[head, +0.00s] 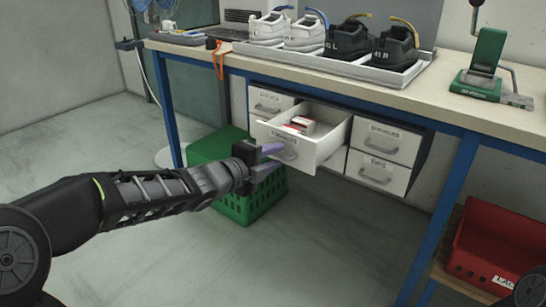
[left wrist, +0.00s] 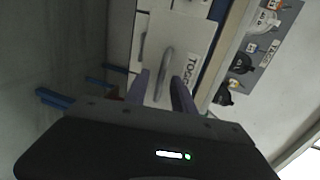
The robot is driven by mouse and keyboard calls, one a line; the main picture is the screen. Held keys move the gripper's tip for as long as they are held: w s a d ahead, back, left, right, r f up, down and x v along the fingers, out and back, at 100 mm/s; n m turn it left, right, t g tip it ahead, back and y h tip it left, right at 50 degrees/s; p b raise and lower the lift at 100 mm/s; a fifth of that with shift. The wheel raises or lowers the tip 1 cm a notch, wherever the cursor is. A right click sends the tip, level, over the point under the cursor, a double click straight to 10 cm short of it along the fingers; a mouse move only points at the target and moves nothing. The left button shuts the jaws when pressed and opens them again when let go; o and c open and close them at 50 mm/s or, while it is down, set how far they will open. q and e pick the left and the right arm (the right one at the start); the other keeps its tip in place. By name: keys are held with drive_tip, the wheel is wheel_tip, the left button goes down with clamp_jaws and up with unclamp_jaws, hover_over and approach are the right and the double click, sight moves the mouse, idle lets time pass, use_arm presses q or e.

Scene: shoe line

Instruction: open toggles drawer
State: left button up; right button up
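The toggles drawer (head: 323,149) is a white drawer under the workbench. It stands pulled out, with red and white boxes (head: 300,124) inside. Its front also shows in the left wrist view (left wrist: 186,35), with part of the label readable as "TOGG". The drawer's grey handle (left wrist: 163,73) lies between the fingertips of my left gripper (left wrist: 160,90), with gaps visible beside it. In the head view my left gripper (head: 270,159) is at the drawer front, its purple fingers apart around the handle. My right gripper is out of view.
Closed drawers (head: 377,174) sit beside the open one. A green crate (head: 238,208) stands on the floor below and behind my gripper. A red bin (head: 490,245) is on a low shelf at right. Shoes (head: 347,40) stand in a tray on the bench. Floor in front is clear.

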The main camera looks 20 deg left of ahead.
use_arm(q)
drive_tip(key=p+v, duration=0.2)
drive_tip(key=v, duration=0.5)
drive_tip(key=shift+s+p, duration=0.4)
drive_tip(key=shift+a, duration=0.15)
